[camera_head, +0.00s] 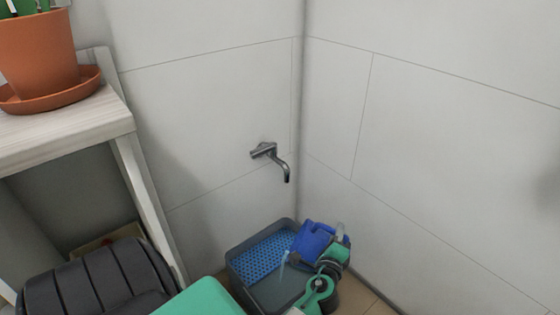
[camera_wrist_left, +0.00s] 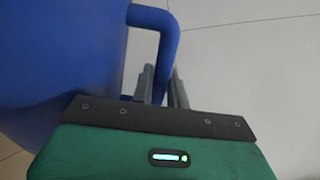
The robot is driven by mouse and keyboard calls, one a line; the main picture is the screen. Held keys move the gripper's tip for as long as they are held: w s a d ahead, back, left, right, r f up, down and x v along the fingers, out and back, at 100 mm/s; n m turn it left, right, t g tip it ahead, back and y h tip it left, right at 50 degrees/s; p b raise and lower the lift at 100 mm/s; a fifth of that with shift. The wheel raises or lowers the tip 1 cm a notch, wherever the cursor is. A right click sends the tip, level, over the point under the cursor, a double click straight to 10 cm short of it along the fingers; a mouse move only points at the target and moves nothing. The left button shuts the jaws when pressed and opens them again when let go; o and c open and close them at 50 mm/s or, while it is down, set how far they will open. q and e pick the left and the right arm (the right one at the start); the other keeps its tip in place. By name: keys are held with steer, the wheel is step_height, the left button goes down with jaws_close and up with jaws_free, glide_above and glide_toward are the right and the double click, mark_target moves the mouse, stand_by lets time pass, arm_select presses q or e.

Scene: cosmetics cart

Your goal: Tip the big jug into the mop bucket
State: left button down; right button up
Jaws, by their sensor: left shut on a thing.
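The big blue jug (camera_head: 312,240) is held tilted over the right part of the grey mop bucket (camera_head: 240,280), its mouth end toward the left. A thin pale-blue streak runs down from the jug into the bucket. My left gripper (camera_head: 340,236) is at the jug's right side, shut on its handle. In the left wrist view the jug (camera_wrist_left: 55,65) fills the left, and the gripper's fingers (camera_wrist_left: 164,88) are at the lower part of its looped handle. The jug's inside is hidden. My right gripper is not in view.
The bucket has a blue perforated strainer (camera_head: 262,259) at its back. A metal tap (camera_head: 270,155) sticks out of the wall above it. A pale wooden shelf (camera_head: 75,130) with a terracotta plant pot (camera_head: 38,55) stands at left. White walls meet close behind the bucket.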

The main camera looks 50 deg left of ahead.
arm_select(q)
steer(key=shift+a, duration=0.2)
steer(key=shift+s+a+n, duration=0.3)
steer(key=shift+a+n, duration=0.1)
steer(key=shift+a, duration=0.1)
steer(key=shift+a, duration=0.1)
